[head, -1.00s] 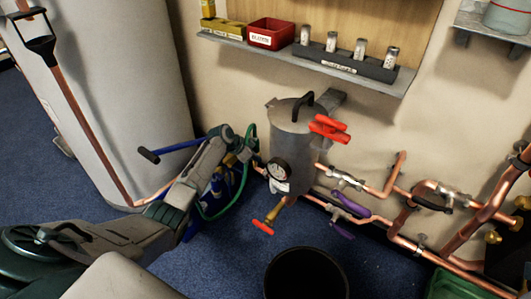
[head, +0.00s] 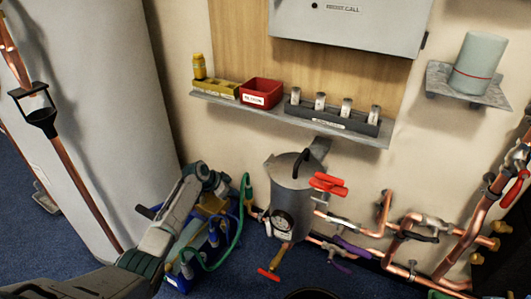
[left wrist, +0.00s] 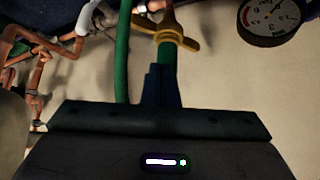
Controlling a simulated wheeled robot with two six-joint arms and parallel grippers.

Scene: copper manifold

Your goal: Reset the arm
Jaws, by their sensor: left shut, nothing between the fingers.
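My left arm reaches in from the lower left of the head view. Its gripper (head: 232,190) is beside a green hose, left of the grey filter vessel (head: 292,205). In the left wrist view the gripper's dark fingers (left wrist: 158,75) are shut and empty. The green hose (left wrist: 123,60) and a yellow valve handle (left wrist: 165,36) show beyond them; I cannot tell whether they touch. My right gripper is in neither view.
A pressure gauge (head: 283,222) and red handle (head: 328,184) are on the vessel. Copper pipes (head: 466,232) run to the right. Blue equipment (head: 178,282) stands below my left arm. A shelf (head: 290,123) with a red bin (head: 262,93) is above. A large white cylinder (head: 85,130) stands left.

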